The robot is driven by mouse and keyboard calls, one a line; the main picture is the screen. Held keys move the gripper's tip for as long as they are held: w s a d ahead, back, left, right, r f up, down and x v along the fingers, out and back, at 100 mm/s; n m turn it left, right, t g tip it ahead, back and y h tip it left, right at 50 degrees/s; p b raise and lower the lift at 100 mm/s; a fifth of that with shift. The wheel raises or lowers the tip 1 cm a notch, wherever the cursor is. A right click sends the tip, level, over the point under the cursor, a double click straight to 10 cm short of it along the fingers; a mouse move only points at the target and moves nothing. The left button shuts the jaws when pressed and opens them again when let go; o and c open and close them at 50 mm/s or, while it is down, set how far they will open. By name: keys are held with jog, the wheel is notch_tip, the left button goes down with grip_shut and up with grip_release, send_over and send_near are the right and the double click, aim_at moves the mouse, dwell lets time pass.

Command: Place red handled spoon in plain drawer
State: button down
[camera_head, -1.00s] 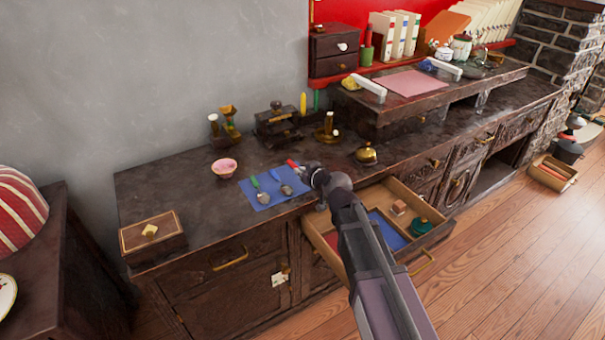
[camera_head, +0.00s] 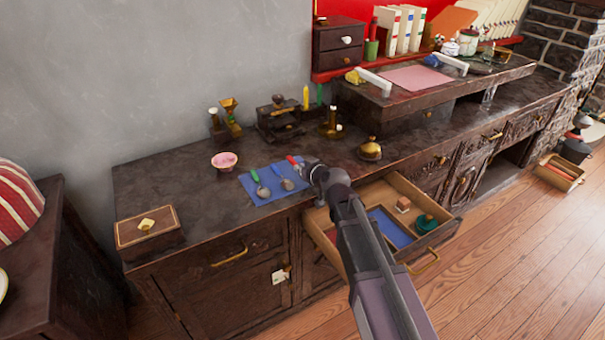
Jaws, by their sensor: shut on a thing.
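The red-handled spoon (camera_head: 292,160) shows as a short red handle at the tip of my gripper (camera_head: 303,167). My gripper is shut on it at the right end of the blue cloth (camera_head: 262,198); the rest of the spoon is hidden. I cannot tell whether the spoon is lifted off the cloth. A green-handled spoon (camera_head: 260,185) and a blue-handled spoon (camera_head: 281,178) lie on the cloth to the left. An open drawer (camera_head: 436,237) is below and right of my gripper, partly hidden by my arm. It has compartments, one lined in blue.
In the drawer are a small reddish block (camera_head: 403,203) and a green round item (camera_head: 426,223). A pink bowl (camera_head: 225,161), a brass bell-like item (camera_head: 370,149) and a wooden box (camera_head: 150,232) stand on the dark counter (camera_head: 195,190). The counter left of the cloth is mostly clear.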

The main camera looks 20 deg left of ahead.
jog(key=shift+w+f+b, duration=0.1)
jog(key=shift+f+b, duration=0.25)
jog(key=shift+f, duration=0.2)
jog(key=c, duration=0.8)
grip_release()
jog(key=shift+r, duration=0.1)
jog(key=shift+d, duration=0.1)
jog(key=p+v, duration=0.5)
jog(key=v, duration=0.8)
jog(key=shift+s+d, duration=0.3)
jog(key=shift+s, duration=0.1)
